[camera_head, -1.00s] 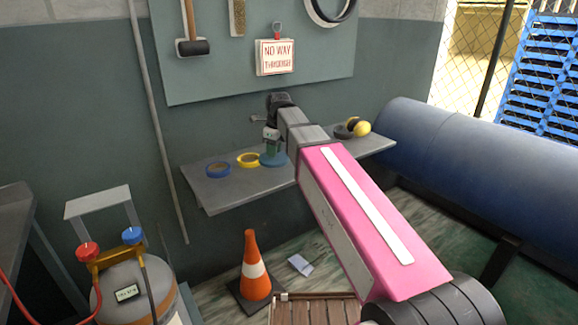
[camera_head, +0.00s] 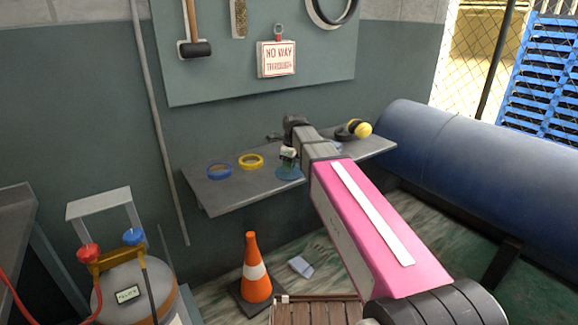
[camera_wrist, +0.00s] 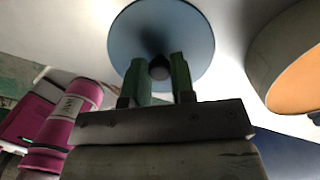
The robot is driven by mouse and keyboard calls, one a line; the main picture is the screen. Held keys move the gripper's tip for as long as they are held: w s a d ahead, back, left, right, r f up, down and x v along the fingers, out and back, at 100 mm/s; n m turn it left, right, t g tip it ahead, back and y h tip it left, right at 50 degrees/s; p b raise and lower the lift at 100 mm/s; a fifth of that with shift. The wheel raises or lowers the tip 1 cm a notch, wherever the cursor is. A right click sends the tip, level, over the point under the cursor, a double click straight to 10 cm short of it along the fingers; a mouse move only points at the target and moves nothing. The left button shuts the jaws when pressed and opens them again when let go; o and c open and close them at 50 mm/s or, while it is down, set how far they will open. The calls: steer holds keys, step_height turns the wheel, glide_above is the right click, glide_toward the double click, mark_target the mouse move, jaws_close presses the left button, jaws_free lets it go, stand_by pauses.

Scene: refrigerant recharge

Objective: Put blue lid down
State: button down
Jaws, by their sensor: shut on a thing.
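The blue lid (camera_head: 290,174) is a flat blue disc with a dark knob. It is at the middle of the grey shelf (camera_head: 215,193), low over or touching its top; I cannot tell which. My gripper (camera_head: 288,156) is above the lid with its fingers pointing down. In the wrist view the green fingers of my gripper (camera_wrist: 160,75) are shut on the knob of the lid (camera_wrist: 196,40). My pink arm covers part of the shelf's right side.
A blue tape roll (camera_head: 219,171) and a yellow tape roll (camera_head: 251,162) lie left of the lid. Yellow earmuffs (camera_head: 359,129) lie at the shelf's right end. A large blue tank (camera_head: 470,165) stands right. A traffic cone (camera_head: 254,270) stands on the floor.

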mark_target(293, 173)
steer(key=shift+f, duration=0.1)
steer(key=c, duration=1)
jaws_free()
steer(key=shift+o, duration=0.2)
step_height(293, 173, up, 12)
steer(key=d, duration=0.1)
steer(key=shift+s+d, duration=0.2)
steer(key=shift+s, duration=0.1)
